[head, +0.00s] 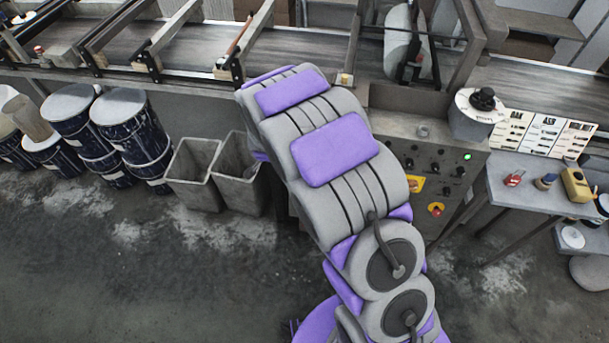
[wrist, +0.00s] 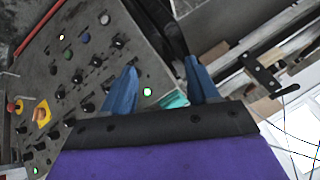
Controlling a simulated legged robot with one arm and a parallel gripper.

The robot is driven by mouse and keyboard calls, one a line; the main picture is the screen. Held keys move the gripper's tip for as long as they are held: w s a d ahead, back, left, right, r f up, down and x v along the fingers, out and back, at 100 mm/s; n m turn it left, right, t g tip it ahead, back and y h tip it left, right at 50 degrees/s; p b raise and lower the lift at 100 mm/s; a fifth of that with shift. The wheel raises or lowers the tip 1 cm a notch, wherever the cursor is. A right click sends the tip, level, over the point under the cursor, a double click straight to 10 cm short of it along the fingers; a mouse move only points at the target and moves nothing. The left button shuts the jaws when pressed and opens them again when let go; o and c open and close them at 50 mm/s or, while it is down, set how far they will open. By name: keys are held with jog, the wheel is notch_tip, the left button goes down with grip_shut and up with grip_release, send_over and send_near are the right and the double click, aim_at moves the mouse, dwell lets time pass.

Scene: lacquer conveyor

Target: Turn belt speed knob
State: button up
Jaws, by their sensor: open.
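A grey control panel (head: 415,160) stands behind my arm in the head view, and it fills the left of the wrist view (wrist: 60,75), tilted. It carries several small black knobs (wrist: 88,106); I cannot read which one sets belt speed. A larger black knob (head: 483,98) sits on a round white dial at the right of the panel. My gripper (wrist: 161,76) shows two blue fingers spread apart with nothing between them. It is over or near the panel; the gap to the panel is unclear. My arm hides the gripper and part of the panel in the head view.
The conveyor (head: 190,50) runs behind. A side table (head: 540,200) with small items stands at the right. Drums (head: 130,120) and grey bins (head: 195,170) are at the left.

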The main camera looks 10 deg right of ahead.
jog(key=w+f+m+t+h, duration=0.2)
jog(key=f, duration=0.7)
jog(key=w+f+m+t+h, duration=0.2)
jog(key=f, duration=0.6)
jog(key=s+d+f+t+h+b, duration=0.1)
jog(key=s+d+f+t+h, duration=0.35)
jog(key=s+f, duration=0.6)
jog(key=a+b+x, duration=0.1)
jog(key=b+x, duration=0.4)
jog(key=x, duration=1.1)
jog(key=shift+w+r+m+t+y, duration=0.4)
jog(key=shift+w+r+t+y, duration=0.05)
jog(key=shift+w+r, duration=0.2)
jog(key=shift+s+d, duration=0.1)
jog(key=shift+c, duration=0.3)
jog(key=c, duration=1)
jog(key=shift+o, duration=0.2)
